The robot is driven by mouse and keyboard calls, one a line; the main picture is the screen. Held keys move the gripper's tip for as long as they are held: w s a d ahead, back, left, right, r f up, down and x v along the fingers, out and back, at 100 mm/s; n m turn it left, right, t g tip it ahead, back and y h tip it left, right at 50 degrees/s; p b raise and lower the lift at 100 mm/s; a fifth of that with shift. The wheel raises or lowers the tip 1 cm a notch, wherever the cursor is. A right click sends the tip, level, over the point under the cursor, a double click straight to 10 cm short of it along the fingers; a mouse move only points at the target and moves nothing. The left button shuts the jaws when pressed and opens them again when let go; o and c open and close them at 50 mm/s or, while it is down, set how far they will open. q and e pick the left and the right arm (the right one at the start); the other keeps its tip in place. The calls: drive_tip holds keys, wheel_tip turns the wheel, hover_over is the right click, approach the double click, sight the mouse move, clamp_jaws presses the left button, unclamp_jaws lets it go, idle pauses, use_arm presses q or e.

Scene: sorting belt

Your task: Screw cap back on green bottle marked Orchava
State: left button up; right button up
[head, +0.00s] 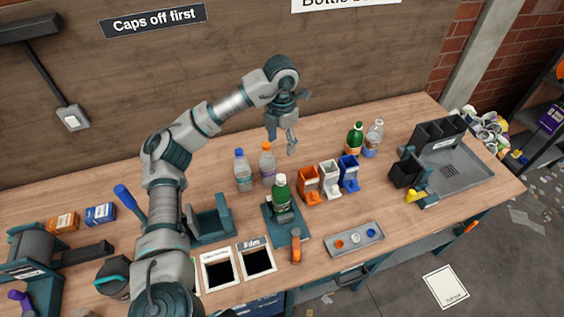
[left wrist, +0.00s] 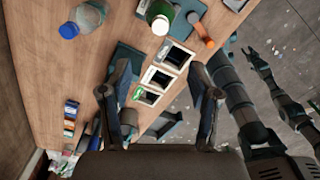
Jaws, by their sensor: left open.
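A green bottle (head: 281,196) with a white top stands upright in a teal clamp fixture (head: 271,226) with an orange handle; it also shows in the left wrist view (left wrist: 158,12). I cannot read the name on either. A grey tray (head: 330,252) at the front holds orange (head: 340,243), white (head: 355,238) and blue (head: 371,233) caps. My left gripper (head: 291,126) is open and empty, above and behind the clamped bottle.
Bottles with a blue cap (head: 243,170) and an orange cap (head: 267,163) stand left of the clamp. Orange (head: 308,185), white (head: 330,179) and blue (head: 349,173) bins stand right of it. A clear bottle (head: 374,138) is behind. Open wood lies between bins and front tray.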

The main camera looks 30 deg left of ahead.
use_arm(q)
drive_tip(key=b, duration=0.2)
hover_over(281, 177)
wheel_tip(281, 177, down, 8)
drive_tip(key=shift+w+f, duration=0.1)
wheel_tip(281, 177, down, 6)
drive_tip(key=shift+a+f, duration=0.1)
drive_tip(key=shift+f, duration=0.35)
clamp_jaws()
drive_tip(key=c, duration=0.7)
unclamp_jaws()
clamp_jaws()
drive_tip(key=m, duration=0.4)
drive_tip(key=shift+f, duration=0.1)
drive_tip(key=shift+m, duration=0.6)
